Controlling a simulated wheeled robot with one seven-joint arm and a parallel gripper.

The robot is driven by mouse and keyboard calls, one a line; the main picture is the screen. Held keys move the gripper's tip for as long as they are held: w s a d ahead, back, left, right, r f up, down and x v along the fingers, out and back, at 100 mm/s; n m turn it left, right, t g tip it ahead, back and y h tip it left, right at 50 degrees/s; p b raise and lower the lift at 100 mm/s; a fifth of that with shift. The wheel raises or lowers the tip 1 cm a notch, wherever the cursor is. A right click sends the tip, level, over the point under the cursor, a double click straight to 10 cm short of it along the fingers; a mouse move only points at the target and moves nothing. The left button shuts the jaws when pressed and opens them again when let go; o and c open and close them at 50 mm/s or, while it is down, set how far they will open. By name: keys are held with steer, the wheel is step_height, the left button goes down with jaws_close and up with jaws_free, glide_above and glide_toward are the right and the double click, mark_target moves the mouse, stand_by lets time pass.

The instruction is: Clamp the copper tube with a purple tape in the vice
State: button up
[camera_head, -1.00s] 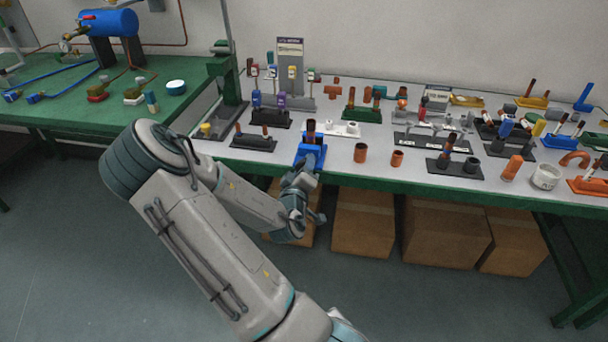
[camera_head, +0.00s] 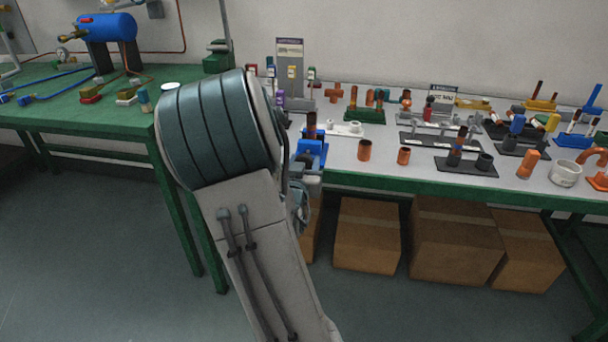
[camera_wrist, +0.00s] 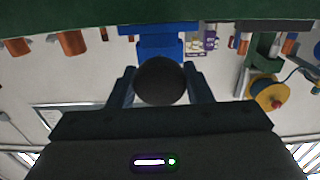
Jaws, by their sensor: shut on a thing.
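The blue vice (camera_head: 312,153) stands at the front edge of the workbench, right of my arm. In the wrist view, the blue vice (camera_wrist: 165,40) is straight ahead. My gripper (camera_wrist: 160,88) is shut on a round dark knob (camera_wrist: 160,76) in front of the vice, with a finger on each side. In the head view my arm mostly hides the gripper.
Two short copper tubes (camera_head: 364,150) (camera_head: 404,156) stand right of the vice. Several fittings on stands fill the bench (camera_head: 340,172) farther right. Cardboard boxes (camera_head: 367,235) are under it. A green table (camera_head: 60,110) with a blue tank (camera_head: 107,27) is at left.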

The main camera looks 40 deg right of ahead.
steer(key=shift+f+m+b, duration=0.1)
steer(key=shift+m+b, duration=1.6)
steer(key=shift+b, duration=0.15)
steer(key=o, duration=1)
steer(key=shift+c, duration=0.2)
